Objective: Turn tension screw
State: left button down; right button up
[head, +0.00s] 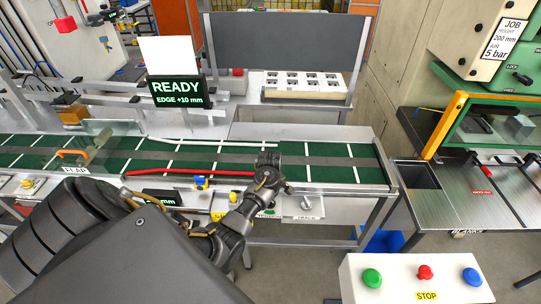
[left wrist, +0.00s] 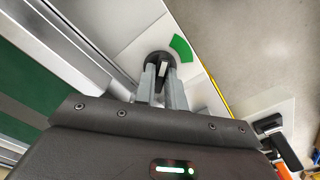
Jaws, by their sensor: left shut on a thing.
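A round black knob (left wrist: 152,58) shows in the left wrist view, on a pale surface beside a green arc mark (left wrist: 181,48). It looks like the tension screw, but no label on it is readable. My left gripper (left wrist: 162,75) has its two grey fingers closed on the knob's raised bar. In the head view my left arm reaches to the front edge of the conveyor, and my gripper (head: 270,190) is there, its fingertips hidden by my own arm. My right gripper is not seen.
A display (head: 178,92) reads READY, EDGE +10 mm. A clear flap with an orange handle (head: 72,154) stands over the belt's left part. A button box (head: 350,290) with green, red and blue buttons stands at front right. A green press (head: 510,95) is at right.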

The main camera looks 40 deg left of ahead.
pick_arm(q)
jog(key=m, duration=0.3)
jog(key=shift+w+r+m, duration=0.1)
jog(key=shift+w+m, duration=0.05)
jog(key=shift+m, duration=2.05)
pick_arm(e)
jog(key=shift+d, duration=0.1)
pick_arm(q)
jog(key=shift+a, duration=0.1)
jog(key=c, duration=1.7)
grip_release()
jog(key=shift+c, duration=0.2)
